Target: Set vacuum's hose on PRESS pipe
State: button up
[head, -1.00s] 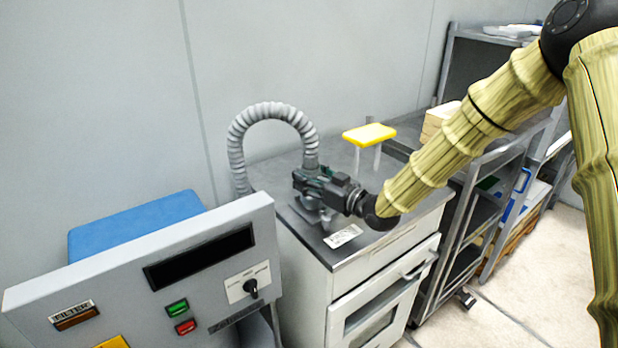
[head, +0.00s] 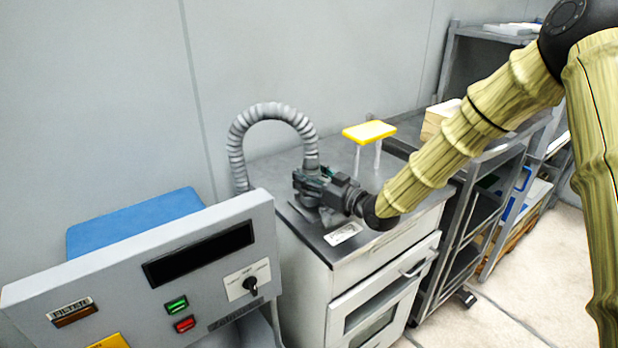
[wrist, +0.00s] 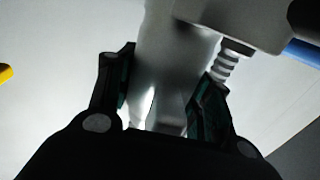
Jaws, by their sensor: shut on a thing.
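The vacuum's hose (head: 272,110) is grey and ribbed. In the head view it arches up from behind the control panel and comes down to my gripper (head: 308,184). My gripper is shut on the hose's lower end, low over the cabinet top. In the wrist view a smooth pale tube (wrist: 172,60) stands between the fingers of my gripper (wrist: 165,95). A grey base shows under the gripper, with a white label (head: 342,234) in front, too small to read. The gripper hides the pipe, so I cannot tell whether the hose end sits on it.
A control panel (head: 120,260) with buttons and a knob stands at the front left, close to the hose. A yellow-topped stand (head: 369,131) rises from the cabinet top (head: 262,172) behind my arm. A metal rack (head: 470,225) stands to the right.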

jog(key=shift+f, duration=0.15)
jog(key=o, duration=1.5)
jog(key=v, duration=1.2)
